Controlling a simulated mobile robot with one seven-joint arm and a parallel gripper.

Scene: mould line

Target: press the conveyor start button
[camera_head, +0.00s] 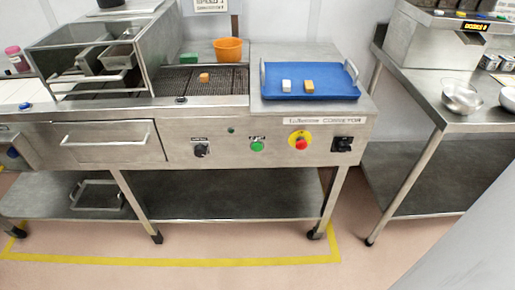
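The conveyor (230,118) is a steel machine with a control panel along its front face. A green button (257,146) sits on the panel, right of the middle, under a small label too small to read. To its right is a red button (301,143) on a yellow round plate. A black rotary knob (201,150) is to the left of the green button, and a black switch (343,144) is at the panel's right end. My gripper is not in view, and nothing touches the green button.
A blue tray (310,93) with two small blocks rests on the right top. An orange bucket (228,46) stands behind the mesh belt (185,82). A steel table (440,95) with bowls stands at the right. Floor in front is clear, marked by a yellow line (170,261).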

